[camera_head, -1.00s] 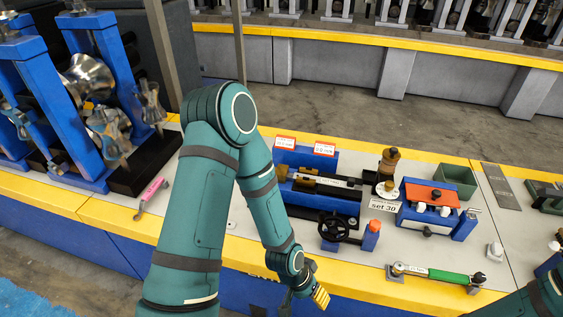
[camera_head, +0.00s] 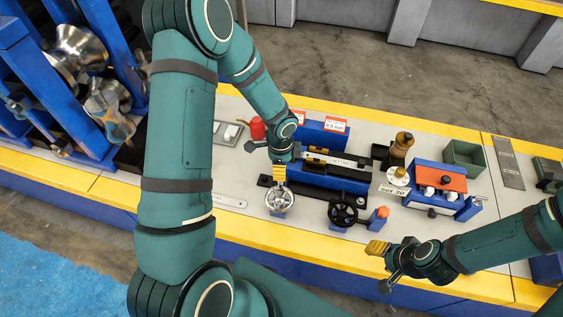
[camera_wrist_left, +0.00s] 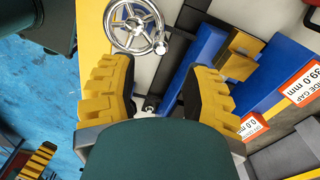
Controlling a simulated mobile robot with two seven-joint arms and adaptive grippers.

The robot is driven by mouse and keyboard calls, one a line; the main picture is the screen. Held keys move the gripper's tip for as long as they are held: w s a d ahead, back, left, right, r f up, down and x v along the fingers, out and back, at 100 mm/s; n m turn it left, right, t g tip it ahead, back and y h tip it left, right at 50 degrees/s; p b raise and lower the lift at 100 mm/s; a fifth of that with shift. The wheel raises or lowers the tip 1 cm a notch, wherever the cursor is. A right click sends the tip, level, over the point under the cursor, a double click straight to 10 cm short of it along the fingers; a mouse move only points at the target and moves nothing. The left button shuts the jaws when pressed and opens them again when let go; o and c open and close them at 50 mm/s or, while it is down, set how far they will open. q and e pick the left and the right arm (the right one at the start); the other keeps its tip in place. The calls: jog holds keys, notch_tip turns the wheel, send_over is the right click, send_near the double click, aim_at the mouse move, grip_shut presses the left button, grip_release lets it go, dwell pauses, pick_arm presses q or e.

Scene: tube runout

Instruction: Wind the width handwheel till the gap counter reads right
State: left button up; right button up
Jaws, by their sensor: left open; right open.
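A silver handwheel (camera_head: 280,199) with a small side knob stands at the front left of a blue guide unit (camera_head: 340,181); it also shows at the top of the left wrist view (camera_wrist_left: 134,24). A black handwheel (camera_head: 343,212) stands to its right. I cannot tell which one is for width. A gap label (camera_wrist_left: 303,83) seems to read 39.0 mm; another label (camera_head: 335,125) seems to read 0.0 mm. My left gripper (camera_head: 272,178) is open and empty, just behind the silver wheel. My right gripper (camera_head: 383,262) is open and empty at the bench's front edge.
A "set 30" card (camera_head: 392,190), a brown-topped post (camera_head: 402,145), a blue block with a red top (camera_head: 440,180) and a green bin (camera_head: 464,157) stand to the right. An orange-topped post (camera_head: 382,212) is beside the black wheel.

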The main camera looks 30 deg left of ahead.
pick_arm(q)
notch_tip(320, 180, down, 8)
jog(key=b, duration=0.5)
jog(key=shift+r, duration=0.3)
jog(key=shift+f, duration=0.1)
grip_shut()
